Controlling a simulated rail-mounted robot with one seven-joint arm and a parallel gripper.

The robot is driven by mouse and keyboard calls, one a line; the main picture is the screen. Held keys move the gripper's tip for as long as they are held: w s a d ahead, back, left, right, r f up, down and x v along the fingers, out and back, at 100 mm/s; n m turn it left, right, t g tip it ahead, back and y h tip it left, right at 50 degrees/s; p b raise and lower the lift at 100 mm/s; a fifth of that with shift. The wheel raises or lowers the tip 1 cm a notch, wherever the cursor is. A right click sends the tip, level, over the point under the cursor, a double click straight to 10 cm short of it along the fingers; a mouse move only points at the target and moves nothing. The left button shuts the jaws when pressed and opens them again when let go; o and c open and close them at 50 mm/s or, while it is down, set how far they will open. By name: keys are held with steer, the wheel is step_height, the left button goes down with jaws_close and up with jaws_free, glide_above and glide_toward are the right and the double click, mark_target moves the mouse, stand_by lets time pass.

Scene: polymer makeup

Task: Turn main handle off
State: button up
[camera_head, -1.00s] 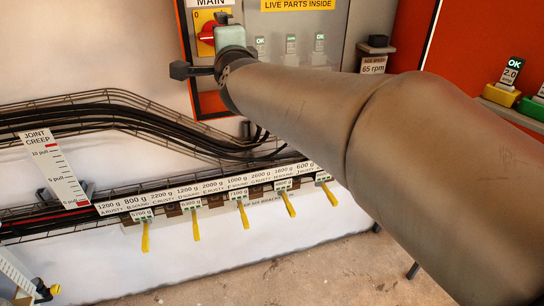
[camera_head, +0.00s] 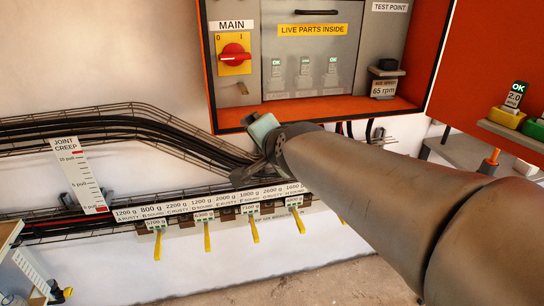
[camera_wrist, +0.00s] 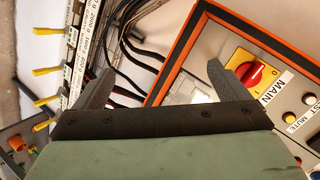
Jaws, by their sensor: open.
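The main handle (camera_head: 233,55) is a red rotary knob on a yellow plate, under a MAIN label on the orange-framed panel. Its grip bar lies about level in the head view; "0" is marked upper left and "1" upper right. The handle also shows in the wrist view (camera_wrist: 252,74), right of the right finger. My gripper (camera_head: 246,176) is below and slightly right of the handle, by the panel's lower edge, apart from it. In the wrist view its two fingers (camera_wrist: 160,80) are spread wide with nothing between them. The head view partly hides the fingers behind my wrist.
Black cables in a wire tray (camera_head: 90,122) run along the wall to the left. Labelled weights with yellow tabs (camera_head: 207,236) line the lower tray. A LIVE PARTS INSIDE cover (camera_head: 312,45) is right of the handle.

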steer(key=s+d+f+n+g+h+p, duration=0.1)
steer(key=s+d+f+n+g, duration=0.3)
steer(key=s+f, duration=0.3)
step_height(320, 180, down, 2)
steer(key=shift+f+g, duration=0.1)
steer(key=shift+g, duration=0.2)
steer(key=shift+w, duration=0.1)
steer(key=s+d+f+n+g+h, duration=0.1)
steer(key=s+d+f+n+g, duration=0.2)
steer(key=s+f, duration=0.2)
steer(key=s+d+f+n+g+h, duration=0.1)
steer(key=s+d+f+g, duration=0.3)
steer(key=s, duration=0.7)
step_height(320, 180, down, 2)
steer(key=shift+s+d+f+n, duration=0.15)
steer(key=shift+s+d+n, duration=0.15)
steer(key=shift+n, duration=0.6)
steer(key=shift+a, duration=0.1)
steer(key=shift+c, duration=0.3)
